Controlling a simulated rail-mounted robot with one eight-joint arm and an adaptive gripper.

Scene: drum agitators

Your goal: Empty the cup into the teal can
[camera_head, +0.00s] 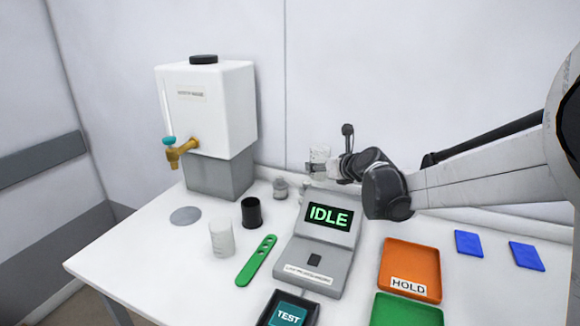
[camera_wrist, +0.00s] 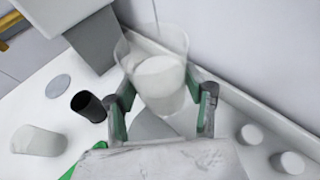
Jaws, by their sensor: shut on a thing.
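My gripper (camera_head: 325,168) is shut on a clear cup (camera_head: 319,154) and holds it raised behind the grey display device, near the back wall. In the wrist view the cup (camera_wrist: 155,60) sits between the two green-lined fingers (camera_wrist: 163,108). Pale, whitish contents show through its wall, and it looks roughly upright. I cannot make out a teal can in either view. A black open container (camera_head: 251,212) stands on the table to the left of the device, and a whitish beaker (camera_head: 222,238) stands nearer the front.
A white dispenser (camera_head: 208,105) with a brass tap stands on a grey block at back left. The grey device (camera_head: 318,252) reads IDLE. Small grey jars (camera_head: 280,188) stand behind it. A green strip (camera_head: 257,260), an orange HOLD tray (camera_head: 411,258) and blue pads (camera_head: 468,244) lie around.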

